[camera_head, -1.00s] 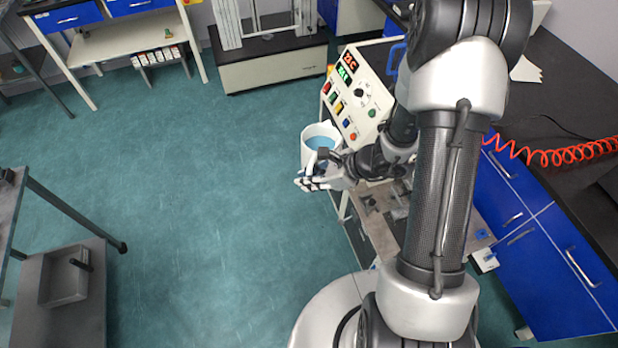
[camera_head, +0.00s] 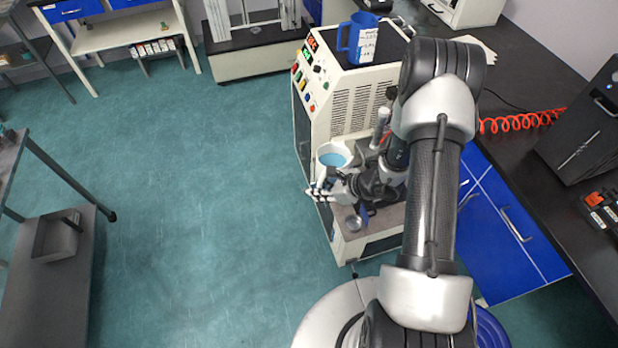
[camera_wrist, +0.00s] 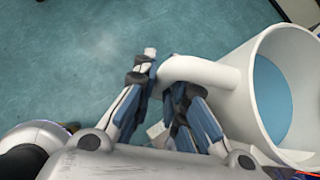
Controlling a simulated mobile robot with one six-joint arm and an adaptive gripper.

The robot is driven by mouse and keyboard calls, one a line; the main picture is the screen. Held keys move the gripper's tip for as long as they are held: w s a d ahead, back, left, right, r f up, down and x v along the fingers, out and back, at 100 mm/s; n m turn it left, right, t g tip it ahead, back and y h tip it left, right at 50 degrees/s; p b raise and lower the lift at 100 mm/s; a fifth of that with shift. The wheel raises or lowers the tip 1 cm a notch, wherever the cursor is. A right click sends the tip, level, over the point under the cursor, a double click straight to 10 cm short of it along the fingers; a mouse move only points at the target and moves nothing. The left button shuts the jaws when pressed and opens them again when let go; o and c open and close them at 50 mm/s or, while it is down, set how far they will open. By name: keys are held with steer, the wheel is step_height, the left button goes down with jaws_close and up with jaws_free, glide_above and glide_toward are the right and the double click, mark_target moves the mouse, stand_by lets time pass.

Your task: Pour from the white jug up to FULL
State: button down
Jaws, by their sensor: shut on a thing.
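The white jug (camera_head: 334,152) holds blue liquid and looks about upright in the head view. In the wrist view the jug (camera_wrist: 240,85) fills the right side, with the liquid inside its rim. My gripper (camera_head: 320,188) is shut on the jug's handle (camera_wrist: 200,72), and the wrist view shows its fingers (camera_wrist: 163,85) on both sides of the handle. A blue jug (camera_head: 359,38) with a white marked label stands on top of the cream machine. I cannot read its markings or see inside it.
The cream machine (camera_head: 352,105) with coloured buttons and a lit display stands close beside my gripper. A dark bench (camera_head: 530,90) with a red coiled hose (camera_head: 520,122) is at the right. Open floor (camera_head: 180,200) lies left.

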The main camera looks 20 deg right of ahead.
steer(key=s+d+f+m+t+h+p, duration=0.1)
steer(key=s+f, duration=0.1)
steer(key=f, duration=0.9)
steer(key=s+d+f+m+h+p, duration=0.1)
steer(key=s+d+f+m+p, duration=0.1)
steer(key=f, duration=1)
steer(key=shift+s+f+t, duration=0.2)
steer(key=shift+s+t, duration=0.2)
steer(key=shift+s, duration=0.25)
steer(key=shift+f, duration=0.15)
steer(key=y+b, duration=0.1)
steer(key=b, duration=0.2)
steer(key=f+m+g+y+b, duration=0.1)
steer(key=b, duration=0.3)
steer(key=a+f+m+g+y+b, duration=0.1)
steer(key=b, duration=0.3)
steer(key=shift+s+f+y, duration=0.1)
steer(key=shift+s+y, duration=0.3)
steer(key=shift+d+m+y+b, duration=0.1)
steer(key=shift+m+y+b, duration=0.35)
steer(key=shift+b, duration=1.1)
steer(key=shift+w+d+r+m+g+y+b, duration=0.15)
steer(key=shift+r+g+y+b, duration=0.1)
steer(key=shift+r+b, duration=0.15)
steer(key=shift+d+r+m+g+y+b, duration=0.15)
steer(key=shift+r+y+b, duration=0.1)
steer(key=shift+r, duration=0.2)
stand_by(1.0)
